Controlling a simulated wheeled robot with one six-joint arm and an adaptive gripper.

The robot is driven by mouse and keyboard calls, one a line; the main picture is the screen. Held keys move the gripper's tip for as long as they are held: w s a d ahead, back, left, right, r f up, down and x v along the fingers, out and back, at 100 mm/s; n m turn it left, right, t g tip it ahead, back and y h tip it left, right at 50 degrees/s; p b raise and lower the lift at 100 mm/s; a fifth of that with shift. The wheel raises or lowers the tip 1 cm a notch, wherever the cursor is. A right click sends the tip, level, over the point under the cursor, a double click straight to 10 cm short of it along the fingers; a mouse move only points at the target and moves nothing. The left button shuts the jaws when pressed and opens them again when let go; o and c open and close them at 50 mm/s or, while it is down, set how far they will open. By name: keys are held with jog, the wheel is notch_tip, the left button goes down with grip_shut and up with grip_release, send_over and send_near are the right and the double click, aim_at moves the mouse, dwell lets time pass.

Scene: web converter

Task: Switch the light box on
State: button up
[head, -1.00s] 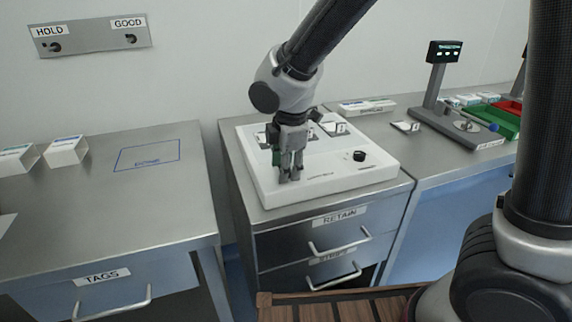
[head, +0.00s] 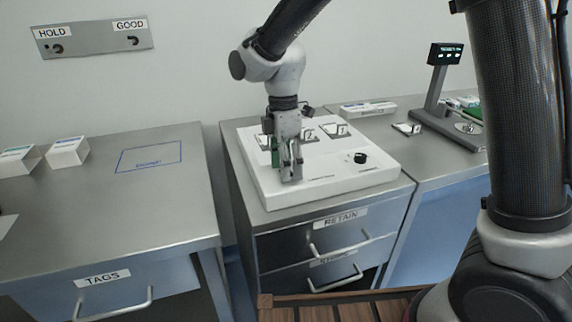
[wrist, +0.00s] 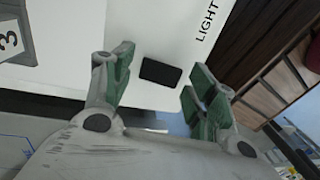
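The light box (head: 330,182) is a low white box on the middle bench, with a black knob (head: 360,158) at its right. In the wrist view, its white top (wrist: 155,25) carries the printed word "LIGHT" and a black rectangular switch (wrist: 161,72). My gripper (head: 290,175) points down over the left front part of the box. In the wrist view its green-padded fingers (wrist: 158,80) are apart, one on each side of the switch, with nothing between them. I cannot tell whether the fingertips touch the box or whether the switch is pressed.
Several small clips (head: 335,130) lie at the back of the box. A tile marked "3" (wrist: 10,42) shows in the wrist view. A display stand (head: 440,90) is on the right bench. The left bench (head: 150,215) has clear room around a blue outlined rectangle (head: 150,157).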

notch_tip(320, 180, up, 12)
jog(key=w, duration=0.1)
jog(key=shift+w+a, duration=0.2)
dwell(0.4)
jog(key=s+d+m+t, duration=0.2)
jog(key=s+d+m, duration=0.4)
jog(key=d, duration=0.5)
jog(key=s+d+r+m+t, duration=0.1)
jog(key=s+d+m+t, duration=0.1)
jog(key=s+d+m, duration=0.4)
jog(key=s+d+m+t, duration=0.1)
jog(key=s+d+m, duration=0.5)
jog(key=d, duration=1)
jog(key=m, duration=0.3)
jog(key=shift+s+d+r+t, duration=0.2)
jog(key=shift+s+r+t, duration=0.1)
jog(key=shift+t, duration=0.1)
